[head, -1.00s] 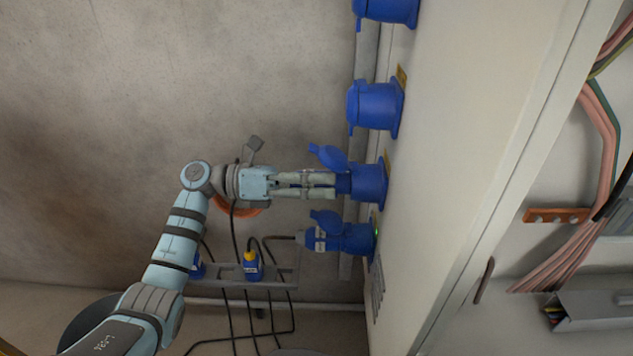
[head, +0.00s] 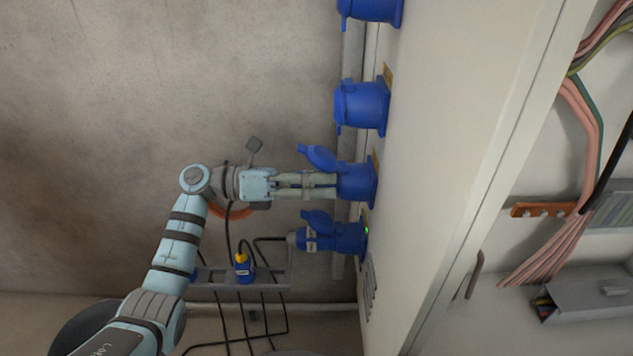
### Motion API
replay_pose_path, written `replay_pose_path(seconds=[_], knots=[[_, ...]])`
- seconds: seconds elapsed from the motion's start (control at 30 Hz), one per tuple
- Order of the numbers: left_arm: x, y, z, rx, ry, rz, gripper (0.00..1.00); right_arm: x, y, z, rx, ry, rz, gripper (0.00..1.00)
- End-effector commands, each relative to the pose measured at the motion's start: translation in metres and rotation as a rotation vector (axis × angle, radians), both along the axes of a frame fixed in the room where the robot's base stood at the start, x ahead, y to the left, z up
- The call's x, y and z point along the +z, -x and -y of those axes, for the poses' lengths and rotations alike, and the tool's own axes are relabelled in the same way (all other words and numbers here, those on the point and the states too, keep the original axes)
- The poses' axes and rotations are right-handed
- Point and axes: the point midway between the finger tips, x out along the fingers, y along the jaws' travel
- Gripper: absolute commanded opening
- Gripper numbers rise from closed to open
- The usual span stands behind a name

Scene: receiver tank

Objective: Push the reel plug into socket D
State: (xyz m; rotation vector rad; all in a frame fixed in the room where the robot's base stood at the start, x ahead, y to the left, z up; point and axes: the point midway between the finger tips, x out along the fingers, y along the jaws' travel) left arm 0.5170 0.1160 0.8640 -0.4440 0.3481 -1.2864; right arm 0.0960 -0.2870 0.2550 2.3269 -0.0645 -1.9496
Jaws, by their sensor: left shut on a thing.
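My left gripper (head: 322,186) is shut on the reel plug, and its fingertips are right up against a blue socket (head: 357,185) on the cabinet side. The fingers and the socket mouth hide almost all of the plug, so I cannot see how deep it sits. The socket's blue lid (head: 317,157) is swung open above the fingers. The gripper points straight at the socket, in line with it. The socket letters are too small to read. My right gripper is not in view.
Above are closed sockets (head: 361,104). A grey rack (head: 217,275) with a yellow-and-blue plug (head: 243,268) and hanging cables is under the arm. An orange ring (head: 230,211) shows behind the gripper.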

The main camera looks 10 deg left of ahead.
Motion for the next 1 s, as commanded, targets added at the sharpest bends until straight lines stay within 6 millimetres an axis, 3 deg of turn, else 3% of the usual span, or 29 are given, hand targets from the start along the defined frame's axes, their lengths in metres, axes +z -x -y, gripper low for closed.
replay_pose_path(seconds=[0.23,0.27,0.4,0.77,0.87,1.0], knots=[[0.001,-0.001,0.006,-0.002,0.002,0.002,0.1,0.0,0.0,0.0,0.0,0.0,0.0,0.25],[0.001,-0.001,0.006,-0.003,0.003,0.002,0.45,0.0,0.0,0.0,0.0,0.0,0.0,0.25],[0.001,-0.001,0.006,-0.001,0.002,0.001,0.67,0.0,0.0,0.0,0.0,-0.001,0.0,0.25],[0.0,0.0,0.0,0.0,-0.001,0.0,0.67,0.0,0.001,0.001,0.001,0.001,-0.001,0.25],[-0.001,0.004,-0.016,0.002,-0.003,0.0,0.67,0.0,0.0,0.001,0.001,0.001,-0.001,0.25],[-0.001,0.013,-0.054,0.002,-0.004,-0.001,0.67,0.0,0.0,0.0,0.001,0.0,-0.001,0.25]])
